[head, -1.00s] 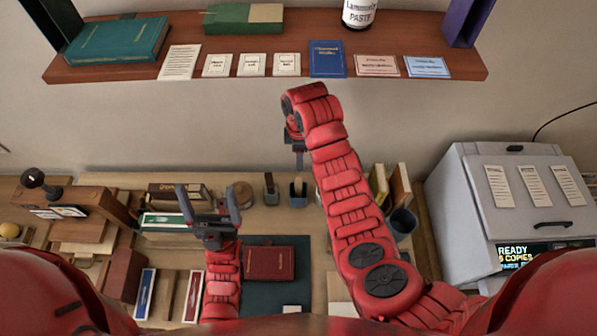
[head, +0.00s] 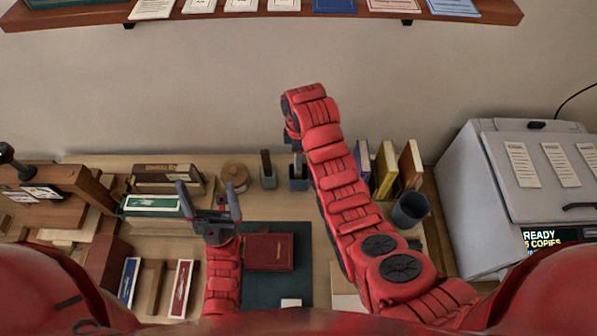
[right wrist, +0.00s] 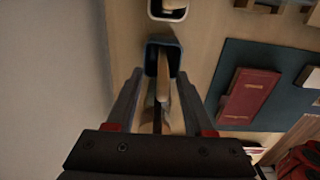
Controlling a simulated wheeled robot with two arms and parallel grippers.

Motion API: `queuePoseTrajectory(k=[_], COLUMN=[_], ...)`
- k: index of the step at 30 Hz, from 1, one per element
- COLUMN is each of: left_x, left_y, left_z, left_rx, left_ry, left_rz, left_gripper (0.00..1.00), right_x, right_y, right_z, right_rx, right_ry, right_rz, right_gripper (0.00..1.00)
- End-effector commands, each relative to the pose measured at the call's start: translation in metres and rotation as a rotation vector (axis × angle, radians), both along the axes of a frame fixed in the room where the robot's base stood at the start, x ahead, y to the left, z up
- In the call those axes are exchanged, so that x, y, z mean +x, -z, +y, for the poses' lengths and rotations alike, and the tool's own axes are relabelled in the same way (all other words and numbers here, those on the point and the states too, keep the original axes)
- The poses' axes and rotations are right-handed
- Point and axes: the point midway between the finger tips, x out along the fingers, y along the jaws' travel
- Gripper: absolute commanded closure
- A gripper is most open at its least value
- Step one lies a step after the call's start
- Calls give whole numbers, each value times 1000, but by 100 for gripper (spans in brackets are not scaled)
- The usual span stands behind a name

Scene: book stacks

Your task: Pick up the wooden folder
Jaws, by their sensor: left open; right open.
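A slim, pale wooden strip (right wrist: 162,88), which looks like the wooden folder, stands in a dark blue square cup (right wrist: 153,54) in the right wrist view. My right gripper (right wrist: 158,78) is open, with its fingers on either side of the strip and apart from it. In the head view my right gripper (head: 297,158) points down over the cup (head: 299,184), and the strip is hard to make out there. My left gripper (head: 208,186) is open and empty, fingers pointing away from me over the desk.
A second cup (head: 268,182) with a dark handle stands left of the blue cup. A round wooden pot (head: 234,176) is farther left. Upright books (head: 386,167) and a dark grey cup (head: 410,209) stand to the right. A red book (head: 270,252) lies on the dark mat (head: 262,288).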

Motion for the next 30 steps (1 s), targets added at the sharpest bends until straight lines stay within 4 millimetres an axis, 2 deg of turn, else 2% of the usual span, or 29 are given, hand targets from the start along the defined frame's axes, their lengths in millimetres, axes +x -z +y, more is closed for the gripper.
queuePoseTrajectory(k=[2,5,10,18,20,27,30], left_x=[0,0,0,0,0,0,0], left_y=[9,-12,-18,-18,-18,-18,-18], left_z=[0,0,0,0,0,0,0], left_rx=[0,0,0,0,0,0,0], left_ry=[0,0,0,0,0,0,0], left_rz=[0,0,0,0,0,0,0], left_gripper=[9,9,9,9,9,9,9], right_x=[-2,-7,-6,-4,-4,-4,-4], right_y=[14,19,41,47,47,47,47], right_z=[1,2,2,3,3,3,3], right_rx=[0,-3,-2,0,0,0,0], right_ry=[0,0,1,0,0,0,0], right_rz=[2,13,7,2,2,2,2], right_gripper=[48,48,48,48,56,100,100])
